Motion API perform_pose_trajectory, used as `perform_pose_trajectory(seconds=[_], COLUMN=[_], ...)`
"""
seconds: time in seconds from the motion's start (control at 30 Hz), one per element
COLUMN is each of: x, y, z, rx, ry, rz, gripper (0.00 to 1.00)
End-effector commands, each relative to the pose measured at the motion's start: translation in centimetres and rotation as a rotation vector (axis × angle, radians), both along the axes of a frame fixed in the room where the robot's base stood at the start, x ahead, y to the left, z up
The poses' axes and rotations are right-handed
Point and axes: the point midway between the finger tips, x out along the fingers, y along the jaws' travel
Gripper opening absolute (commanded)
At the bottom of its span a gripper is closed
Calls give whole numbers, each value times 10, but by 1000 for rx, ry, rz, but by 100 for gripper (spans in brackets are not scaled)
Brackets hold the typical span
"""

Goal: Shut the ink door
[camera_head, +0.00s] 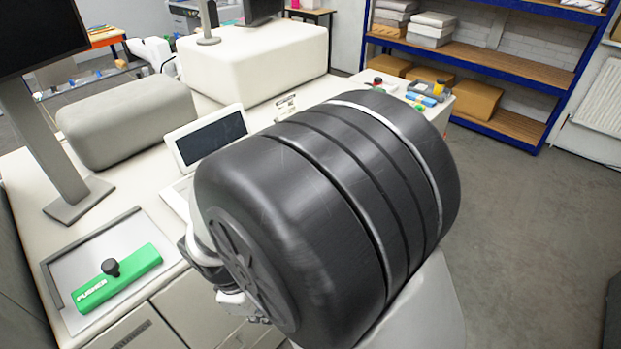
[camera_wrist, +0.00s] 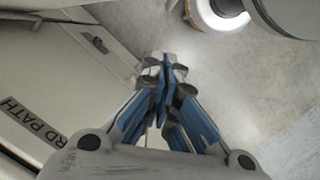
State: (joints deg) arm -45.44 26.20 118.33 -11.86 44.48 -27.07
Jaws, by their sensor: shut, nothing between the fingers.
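My gripper (camera_wrist: 165,62) shows in the wrist view with its blue-sided fingers together and nothing between them. A pale panel (camera_wrist: 112,52) with a black knob or latch lies beyond the fingertips to the left. The fingertips appear apart from it, but the depth is hard to judge. I cannot tell whether this panel is the ink door, or how far it stands open. In the head view, the pale machine front (camera_head: 180,308) has panel seams; my large dark arm link hides much of it.
A green pusher block (camera_head: 118,278) lies in a recessed tray (camera_head: 70,262). A small screen (camera_head: 208,138) stands on the machine top. The grey floor (camera_head: 530,230) at right is clear.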

Motion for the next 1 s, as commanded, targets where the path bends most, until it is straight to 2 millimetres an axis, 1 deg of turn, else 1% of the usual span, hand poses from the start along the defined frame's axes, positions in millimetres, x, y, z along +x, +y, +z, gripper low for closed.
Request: perform_pose_trajectory(seconds=[0.03,0.1,0.23,0.37,0.47,0.7,0.77,0.9,1.0], x=[-5,-9,-12,-13,-13,-13,-13,-13,-13], y=[8,14,17,13,8,-5,-8,-29,-39], z=[-9,-18,-28,-44,-63,-114,-125,-123,-123], rx=[-18,-31,-40,-42,-42,-41,-41,-38,-38], ry=[16,27,36,37,38,38,38,35,34], rz=[48,88,117,115,114,113,112,109,110], gripper=[0,0,0,0,0,0,0,0,0])
